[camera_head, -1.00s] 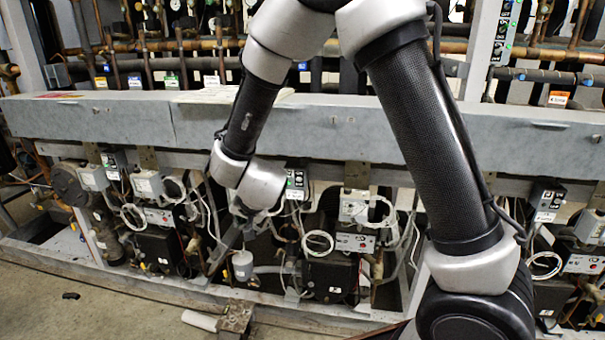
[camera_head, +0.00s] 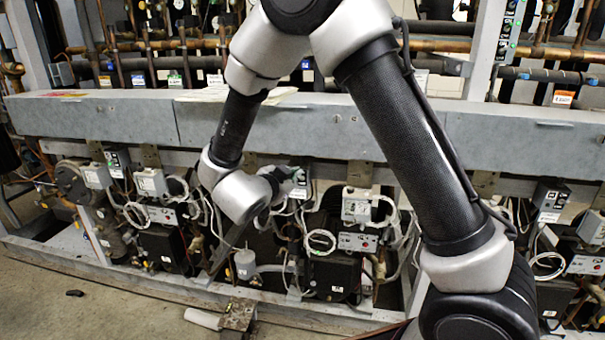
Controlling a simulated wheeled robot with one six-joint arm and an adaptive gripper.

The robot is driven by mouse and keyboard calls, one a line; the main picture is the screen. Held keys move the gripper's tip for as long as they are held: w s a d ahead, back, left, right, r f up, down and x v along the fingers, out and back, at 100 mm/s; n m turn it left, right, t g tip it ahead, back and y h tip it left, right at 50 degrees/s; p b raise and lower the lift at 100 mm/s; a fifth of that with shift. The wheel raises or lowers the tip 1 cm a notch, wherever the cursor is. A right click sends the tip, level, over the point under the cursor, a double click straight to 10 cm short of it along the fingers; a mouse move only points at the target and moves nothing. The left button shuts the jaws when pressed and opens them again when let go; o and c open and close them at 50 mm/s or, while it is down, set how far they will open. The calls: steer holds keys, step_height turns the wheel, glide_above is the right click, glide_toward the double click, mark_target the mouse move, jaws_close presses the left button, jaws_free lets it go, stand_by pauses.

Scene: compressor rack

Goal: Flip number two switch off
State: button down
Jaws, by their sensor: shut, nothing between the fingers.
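Small dark switch boxes with pale labels are mounted under the long grey beam. One switch box (camera_head: 118,160) is at the left, one switch box (camera_head: 551,198) is at the right, and a middle switch box (camera_head: 302,190) is partly hidden by my gripper. Their numbers are too small to read, so I cannot tell which is number two from a label. My gripper (camera_head: 291,178) is small in view, shut and empty, at the middle switch box. I cannot tell whether it touches it. The switch lever's position is hidden.
The grey beam (camera_head: 300,125) runs across just above the switch boxes. Compressors, a white-faced control box (camera_head: 357,243), looped white cables (camera_head: 320,242) and pipes crowd the space below. The concrete floor (camera_head: 120,310) at the front left is mostly clear.

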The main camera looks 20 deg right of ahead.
mark_target(305, 172)
steer(key=x, duration=0.9)
steer(key=shift+w+d+f, duration=0.1)
steer(key=shift+w+d, duration=0.15)
steer(key=shift+w, duration=0.05)
steer(key=shift+f, duration=0.1)
steer(key=shift+s, duration=0.1)
